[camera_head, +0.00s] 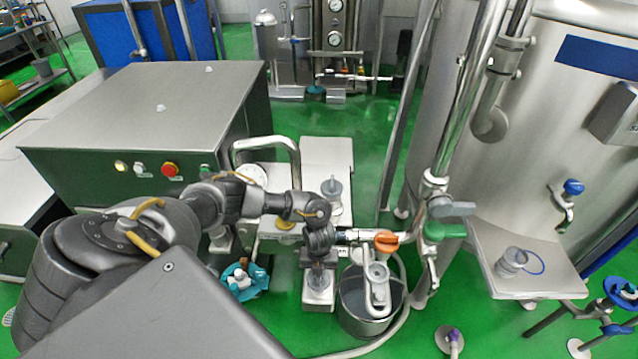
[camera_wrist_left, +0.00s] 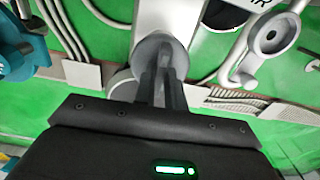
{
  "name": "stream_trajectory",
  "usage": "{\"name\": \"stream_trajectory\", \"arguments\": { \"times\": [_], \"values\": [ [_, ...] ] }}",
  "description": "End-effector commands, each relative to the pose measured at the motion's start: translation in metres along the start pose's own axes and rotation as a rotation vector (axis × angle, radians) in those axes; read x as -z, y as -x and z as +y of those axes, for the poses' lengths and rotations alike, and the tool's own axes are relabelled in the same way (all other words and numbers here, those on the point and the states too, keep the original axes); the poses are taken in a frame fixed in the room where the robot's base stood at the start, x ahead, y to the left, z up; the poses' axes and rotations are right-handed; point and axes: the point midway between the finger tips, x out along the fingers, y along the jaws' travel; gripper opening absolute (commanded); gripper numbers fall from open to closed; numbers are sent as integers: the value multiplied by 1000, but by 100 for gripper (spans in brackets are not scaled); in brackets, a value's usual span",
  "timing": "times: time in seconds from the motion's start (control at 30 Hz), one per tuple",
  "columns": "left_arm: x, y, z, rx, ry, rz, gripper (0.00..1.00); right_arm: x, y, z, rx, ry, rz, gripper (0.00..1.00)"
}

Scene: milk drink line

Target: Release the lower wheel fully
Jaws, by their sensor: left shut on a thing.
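The lower wheel (camera_wrist_left: 146,48) is a grey round handwheel on a pale metal body, seen in the left wrist view between and behind my fingers. My left gripper (camera_wrist_left: 161,80) is shut on it, with the dark fingers close together over its face. In the head view my left gripper (camera_head: 318,256) points down at the small metal block in the middle, and it hides most of the wheel there. A second grey wheel (camera_head: 332,188) stands farther back on the machine, free of the gripper. My right gripper is not in view.
An orange valve handle (camera_head: 386,242) and a green one (camera_head: 445,231) sit on pipes just right of the gripper. A metal bucket (camera_head: 352,303) stands below them. A teal fitting (camera_head: 243,280) is to the left. A large steel tank (camera_head: 540,130) fills the right side.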

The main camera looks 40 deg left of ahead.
Motion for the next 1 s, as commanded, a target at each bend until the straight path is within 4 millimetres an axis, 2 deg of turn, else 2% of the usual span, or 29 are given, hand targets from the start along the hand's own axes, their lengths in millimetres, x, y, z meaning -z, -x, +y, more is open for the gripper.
{"name": "stream_trajectory", "arguments": {
  "times": [0.37,0.4,0.57,0.87,1.0],
  "values": [
    [-2,1,0,1,10,-4,0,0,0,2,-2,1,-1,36],
    [-2,1,0,1,10,-4,13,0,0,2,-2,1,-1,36],
    [-2,1,0,1,9,-3,34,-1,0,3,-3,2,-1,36],
    [-1,2,0,1,7,-2,34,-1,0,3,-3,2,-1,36],
    [-2,16,0,3,6,-2,34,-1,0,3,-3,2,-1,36]
  ]
}}
